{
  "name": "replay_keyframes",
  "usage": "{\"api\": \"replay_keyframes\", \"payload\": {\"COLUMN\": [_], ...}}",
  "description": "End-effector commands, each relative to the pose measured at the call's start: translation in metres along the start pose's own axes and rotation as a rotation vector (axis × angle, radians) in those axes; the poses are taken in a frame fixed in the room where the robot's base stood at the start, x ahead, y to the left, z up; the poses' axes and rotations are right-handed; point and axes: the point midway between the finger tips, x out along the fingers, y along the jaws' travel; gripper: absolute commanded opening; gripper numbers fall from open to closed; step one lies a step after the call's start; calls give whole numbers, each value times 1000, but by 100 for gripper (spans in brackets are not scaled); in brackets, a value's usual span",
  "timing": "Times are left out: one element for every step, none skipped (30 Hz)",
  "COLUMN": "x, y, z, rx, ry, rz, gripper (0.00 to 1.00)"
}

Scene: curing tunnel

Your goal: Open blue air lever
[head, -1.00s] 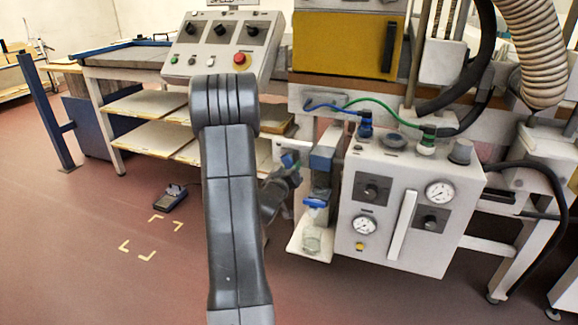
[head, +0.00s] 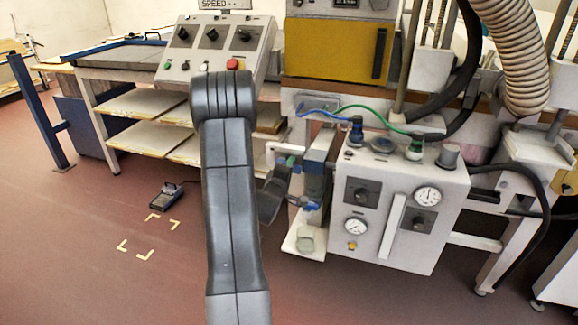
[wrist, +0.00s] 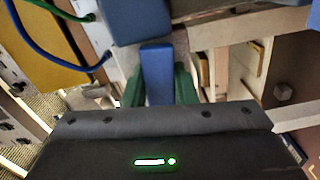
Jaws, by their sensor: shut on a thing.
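The blue air lever (wrist: 157,70) shows in the wrist view as a flat blue bar below a larger blue block (wrist: 140,18). My gripper (wrist: 159,92) has its green fingertips on both sides of the bar and is shut on it. In the head view my gripper (head: 285,163) is at the left side of the blue and grey air unit (head: 317,175), partly behind my own arm. The lever is too small and covered there to tell its angle.
A grey control box (head: 405,205) with gauges and dials stands right of the air unit. Blue (head: 322,110) and green (head: 375,107) hoses run above it. A yellow panel (head: 330,65) is overhead. A foot pedal (head: 168,193) lies on otherwise open floor at left.

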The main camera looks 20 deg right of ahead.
Motion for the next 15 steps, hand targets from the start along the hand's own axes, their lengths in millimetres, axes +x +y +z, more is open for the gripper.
{"api": "replay_keyframes", "payload": {"x": [0,0,0,0,0,0,0,0,0,0,0,0,0,0,0], "y": [3,3,4,4,4,4,5,5,5,5,5,5,6,6,6], "z": [-1,-1,-1,-1,-1,-1,-1,-1,-1,-1,-1,-1,-1,-1,-1], "rx": [-27,-44,-64,-78,-91,-107,-116,-126,-137,-143,-149,-156,-161,-164,-167], "ry": [2,2,2,2,2,2,2,2,2,2,2,2,2,2,2], "rz": [0,0,0,0,0,0,0,0,0,0,0,0,0,1,1], "gripper": [0,0,0,0,0,0,0,0,0,0,0,0,0,0,0]}}
